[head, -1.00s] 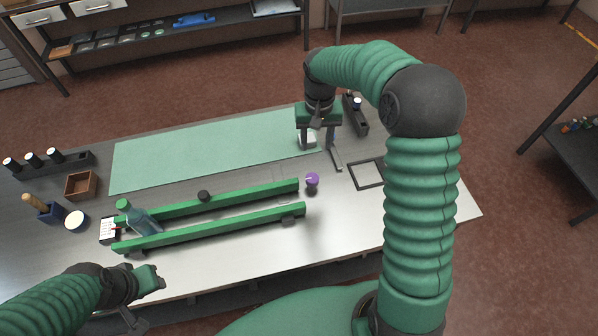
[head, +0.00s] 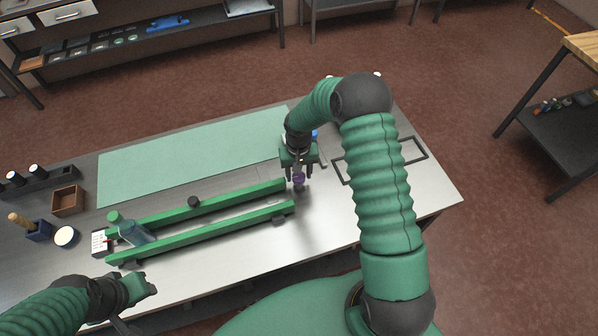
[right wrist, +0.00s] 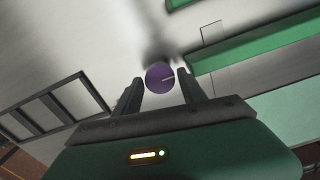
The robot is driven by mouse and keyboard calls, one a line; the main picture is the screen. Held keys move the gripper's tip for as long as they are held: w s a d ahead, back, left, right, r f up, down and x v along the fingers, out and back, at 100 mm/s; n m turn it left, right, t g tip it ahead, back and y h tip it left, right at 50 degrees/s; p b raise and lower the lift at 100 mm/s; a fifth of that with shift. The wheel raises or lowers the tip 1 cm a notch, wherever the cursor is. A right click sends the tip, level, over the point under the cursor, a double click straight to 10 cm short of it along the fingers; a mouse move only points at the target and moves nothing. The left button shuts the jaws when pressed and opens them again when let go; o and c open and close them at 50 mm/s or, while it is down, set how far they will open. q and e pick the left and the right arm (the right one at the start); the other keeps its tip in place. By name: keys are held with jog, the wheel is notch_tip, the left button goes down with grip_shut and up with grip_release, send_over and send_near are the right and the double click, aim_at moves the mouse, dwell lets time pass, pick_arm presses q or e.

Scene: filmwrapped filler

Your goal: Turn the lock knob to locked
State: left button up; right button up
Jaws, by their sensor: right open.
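The purple lock knob (head: 299,178) stands at the right end of the green rails on the table. In the right wrist view the knob (right wrist: 160,77) is round with a thin pale line on its face, pointing right. My right gripper (head: 300,184) is open, with one finger on each side of the knob; the right wrist view also shows the fingers (right wrist: 158,95) apart from it, with small gaps. My left gripper (head: 146,287) is at the lower left, away from the knob; its finger gap does not show clearly.
Two green rails (head: 200,232) lie left of the knob, with a blue-green bottle (head: 135,233) at their far left end. A green mat (head: 190,158) lies behind. A black frame (head: 416,147) lies to the right. The table's front right is clear.

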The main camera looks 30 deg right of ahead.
jog(key=shift+a+r, duration=0.1)
jog(key=shift+a, duration=0.05)
jog(key=shift+c, duration=0.2)
jog(key=c, duration=0.5)
jog(key=shift+d, duration=0.2)
grip_shut()
pick_arm(q)
jog(key=shift+s, duration=0.1)
